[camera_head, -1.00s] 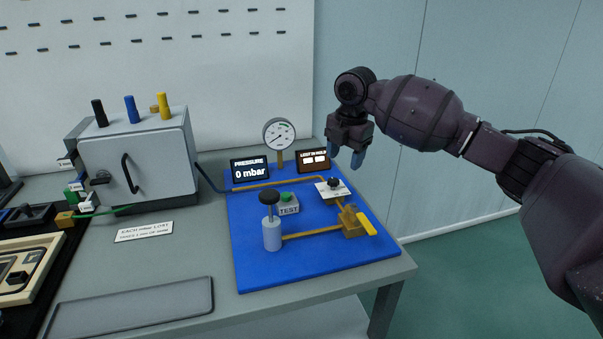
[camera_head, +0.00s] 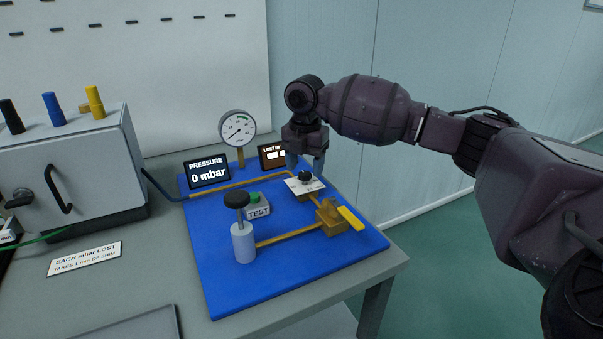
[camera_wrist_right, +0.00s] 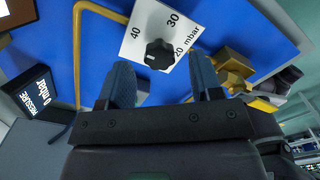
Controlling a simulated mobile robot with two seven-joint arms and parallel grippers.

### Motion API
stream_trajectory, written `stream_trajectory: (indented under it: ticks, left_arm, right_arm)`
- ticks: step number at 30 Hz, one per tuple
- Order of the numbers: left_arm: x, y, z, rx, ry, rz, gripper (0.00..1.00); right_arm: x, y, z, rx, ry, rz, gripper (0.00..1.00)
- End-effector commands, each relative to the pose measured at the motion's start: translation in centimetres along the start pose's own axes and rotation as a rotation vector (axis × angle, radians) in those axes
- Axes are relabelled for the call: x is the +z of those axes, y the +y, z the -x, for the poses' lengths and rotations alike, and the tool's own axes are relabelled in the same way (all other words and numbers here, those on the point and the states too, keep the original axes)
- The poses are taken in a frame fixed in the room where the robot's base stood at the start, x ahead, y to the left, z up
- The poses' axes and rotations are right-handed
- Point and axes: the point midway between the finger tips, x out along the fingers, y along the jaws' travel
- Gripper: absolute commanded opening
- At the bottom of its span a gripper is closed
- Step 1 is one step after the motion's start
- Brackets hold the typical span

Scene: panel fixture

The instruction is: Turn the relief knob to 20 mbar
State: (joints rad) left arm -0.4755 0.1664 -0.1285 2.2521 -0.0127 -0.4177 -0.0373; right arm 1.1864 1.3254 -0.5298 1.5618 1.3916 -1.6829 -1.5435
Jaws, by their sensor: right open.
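The relief knob (camera_head: 305,177) is a small black knob on a white scale plate (camera_head: 293,186) on the blue board. In the right wrist view the knob (camera_wrist_right: 160,54) sits on the plate (camera_wrist_right: 148,18) marked 40, 30 and 20 mbar. The exact mark it points to is hard to tell. My right gripper (camera_head: 305,164) is open, its fingers pointing down just above and behind the knob. In the right wrist view the two blue fingertips (camera_wrist_right: 161,72) are spread on either side below the knob, apart from it. My left gripper is not in view.
A pressure display (camera_head: 208,173) reads 0 mbar beside a round gauge (camera_head: 237,128). A green TEST button (camera_head: 254,198), a black-topped pump (camera_head: 243,240) and a brass valve with a yellow lever (camera_head: 350,217) stand on the board (camera_head: 300,265). A grey box (camera_head: 80,165) stands left.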

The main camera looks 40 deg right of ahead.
Motion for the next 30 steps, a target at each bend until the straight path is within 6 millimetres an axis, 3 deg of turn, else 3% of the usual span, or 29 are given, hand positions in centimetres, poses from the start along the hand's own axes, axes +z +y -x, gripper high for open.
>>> stream_trajectory:
  ticks: [4, 16, 25, 30]
  left_arm:
    - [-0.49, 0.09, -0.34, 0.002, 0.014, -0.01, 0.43]
    - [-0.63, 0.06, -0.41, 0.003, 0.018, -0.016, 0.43]
    - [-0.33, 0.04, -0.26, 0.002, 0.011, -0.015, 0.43]
    - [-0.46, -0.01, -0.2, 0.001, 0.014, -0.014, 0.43]
  right_arm:
    - [0.01, -0.02, -1.47, -0.003, 0.0, -0.001, 0.59]
    - [0.0, 0.0, -1.65, 0.001, -0.001, -0.001, 0.57]
    - [0.0, -0.01, -1.68, 0.001, -0.001, -0.001, 0.11]
    - [-0.02, -0.01, -1.58, 0.001, -0.001, -0.007, 0.1]
